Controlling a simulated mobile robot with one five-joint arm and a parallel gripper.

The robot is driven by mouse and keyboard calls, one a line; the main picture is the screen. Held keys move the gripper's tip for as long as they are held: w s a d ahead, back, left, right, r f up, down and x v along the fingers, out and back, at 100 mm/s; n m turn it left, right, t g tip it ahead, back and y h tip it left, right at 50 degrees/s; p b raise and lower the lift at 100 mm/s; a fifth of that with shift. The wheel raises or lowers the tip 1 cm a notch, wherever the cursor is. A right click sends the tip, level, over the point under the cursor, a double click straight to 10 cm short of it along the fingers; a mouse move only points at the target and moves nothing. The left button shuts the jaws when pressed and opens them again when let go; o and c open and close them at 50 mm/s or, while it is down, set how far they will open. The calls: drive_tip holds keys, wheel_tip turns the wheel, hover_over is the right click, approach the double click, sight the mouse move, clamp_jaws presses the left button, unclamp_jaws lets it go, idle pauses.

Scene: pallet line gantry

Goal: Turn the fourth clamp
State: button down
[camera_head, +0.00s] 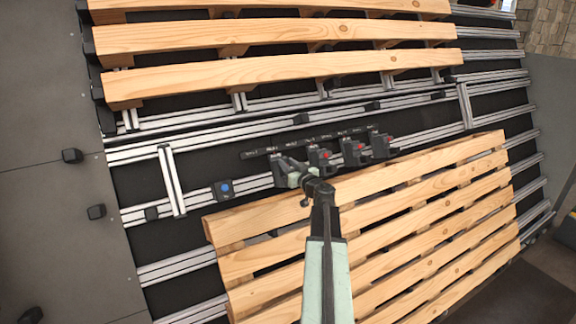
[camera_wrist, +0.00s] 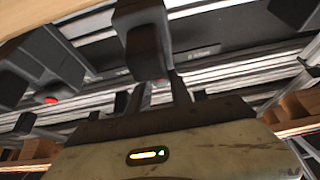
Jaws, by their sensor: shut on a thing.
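A row of dark clamps on an aluminium rail runs across the middle of the head view. My gripper (camera_head: 297,176) is at the leftmost clamp (camera_head: 281,163), shut on its dark upper part. To its right stand three more clamps (camera_head: 320,159), (camera_head: 353,152), (camera_head: 381,145) with red marks, apart from my gripper. In the wrist view, the held dark block (camera_wrist: 143,38) rises between my fingers, and a neighbouring clamp with a red mark (camera_wrist: 50,100) is at the left. The labels are too small to read, so I cannot tell the numbering.
A slatted wooden pallet (camera_head: 365,235) lies below the clamps, under my arm. Another pallet (camera_head: 280,73) lies above them. A box with a blue button (camera_head: 224,189) sits on the rail at the left. A dark label strip (camera_head: 310,141) runs behind the clamps.

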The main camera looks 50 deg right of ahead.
drive_tip(key=shift+m, duration=0.4)
drive_tip(key=shift+m+g+h, duration=0.4)
drive_tip(key=shift+m+h, duration=0.3)
drive_tip(key=shift+m, duration=0.5)
drive_tip(key=shift+d+m+g+h+p, duration=0.1)
drive_tip(key=shift+m+g+h+p, duration=0.6)
drive_tip(key=shift+m, duration=1.4)
drive_tip(key=shift+m+h, duration=0.3)
drive_tip(key=c, duration=1.2)
unclamp_jaws()
drive_tip(key=shift+o, duration=0.2)
drive_tip(key=v, duration=0.7)
drive_tip(key=shift+s+a, duration=0.2)
drive_tip(key=shift+s, duration=0.15)
